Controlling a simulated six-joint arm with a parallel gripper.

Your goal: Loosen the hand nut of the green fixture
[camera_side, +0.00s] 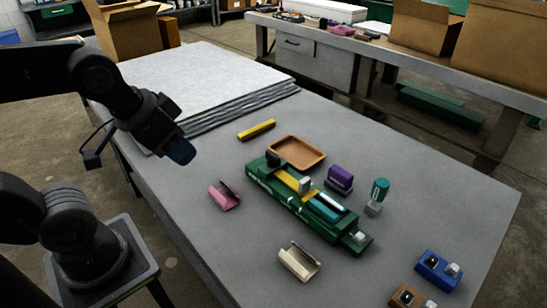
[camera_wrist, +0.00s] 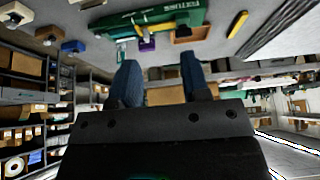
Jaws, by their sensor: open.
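The green fixture (camera_side: 286,203) lies on the grey table, long and low, with a yellow bar, a teal cylinder and a small grey block along its top. A dark knob (camera_side: 273,158) stands at its far left end and a grey piece (camera_side: 358,237) at its near right end; I cannot tell which is the hand nut. My gripper (camera_side: 181,152) is raised left of the fixture, apart from it. In the wrist view my gripper (camera_wrist: 160,75) shows two blue fingers spread apart with nothing between them, and the green fixture (camera_wrist: 150,20) appears at the top edge.
Around the fixture are a brown tray (camera_side: 322,155), a yellow stick (camera_side: 257,129), a purple block (camera_side: 339,180), a teal-topped post (camera_side: 378,195), a pink channel (camera_side: 224,196) and a cream channel (camera_side: 299,261). Blue (camera_side: 438,270) and brown (camera_side: 407,296) blocks sit front right. Stacked sheets (camera_side: 195,80) fill the back left.

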